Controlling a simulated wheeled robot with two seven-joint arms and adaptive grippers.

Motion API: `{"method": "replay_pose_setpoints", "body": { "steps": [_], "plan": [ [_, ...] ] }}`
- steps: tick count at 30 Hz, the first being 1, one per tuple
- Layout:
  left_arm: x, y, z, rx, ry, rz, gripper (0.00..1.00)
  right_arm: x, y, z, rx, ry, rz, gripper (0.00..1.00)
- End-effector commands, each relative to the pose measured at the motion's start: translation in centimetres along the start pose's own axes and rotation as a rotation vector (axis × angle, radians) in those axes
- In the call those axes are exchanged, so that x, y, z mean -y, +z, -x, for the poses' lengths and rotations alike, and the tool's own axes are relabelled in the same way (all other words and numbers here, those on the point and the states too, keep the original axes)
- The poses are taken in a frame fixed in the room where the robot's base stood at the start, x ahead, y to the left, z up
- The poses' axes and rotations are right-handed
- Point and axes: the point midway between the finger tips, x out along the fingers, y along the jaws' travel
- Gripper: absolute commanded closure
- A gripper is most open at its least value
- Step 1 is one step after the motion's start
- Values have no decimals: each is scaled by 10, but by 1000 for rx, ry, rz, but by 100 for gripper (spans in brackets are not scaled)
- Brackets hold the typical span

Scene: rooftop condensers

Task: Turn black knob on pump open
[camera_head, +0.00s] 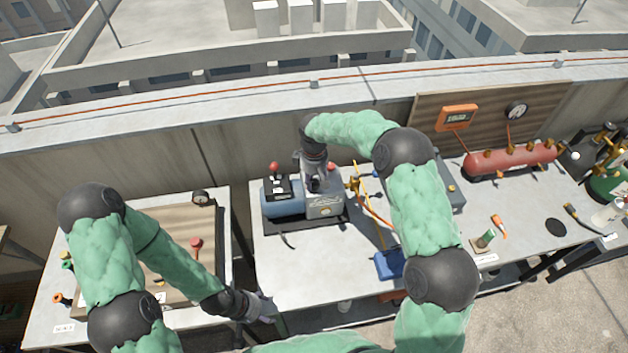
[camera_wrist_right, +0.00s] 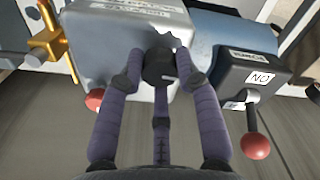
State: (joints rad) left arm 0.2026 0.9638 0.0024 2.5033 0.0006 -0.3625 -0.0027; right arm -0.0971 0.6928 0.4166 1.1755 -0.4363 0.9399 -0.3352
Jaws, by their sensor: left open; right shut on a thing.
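The pump (camera_head: 322,200) is a grey box joined to a blue motor (camera_head: 283,203) on the middle table. In the right wrist view the pump's grey body (camera_wrist_right: 110,30) carries a round black knob (camera_wrist_right: 158,68) on its face. My right gripper (camera_wrist_right: 158,78) has its purple-grey fingers closed around this knob. In the head view my right gripper (camera_head: 316,178) is over the pump and hides the knob. My left gripper (camera_head: 272,312) is open and empty, low beside the front edge of the middle table, away from the pump.
A red ball (camera_wrist_right: 95,99) and brass valve (camera_wrist_right: 45,42) are on the other side. A blue block (camera_head: 389,264) lies near the table front. The table front left of it is clear.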

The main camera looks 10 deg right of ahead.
Motion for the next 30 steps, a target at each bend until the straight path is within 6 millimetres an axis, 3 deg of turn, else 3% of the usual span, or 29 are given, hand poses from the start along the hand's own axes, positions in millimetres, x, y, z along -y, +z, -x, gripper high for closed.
{"method": "replay_pose_setpoints", "body": {
  "steps": [22,23,25,30],
  "plan": [
    [0,0,0,0,0,0,34,0,0,0,-1,1,91,99],
    [0,0,0,0,0,0,34,0,0,0,-1,1,91,63],
    [0,0,0,0,0,0,34,0,0,0,-1,1,91,44],
    [0,0,0,0,0,0,34,0,0,0,-1,1,90,42]
  ]
}}
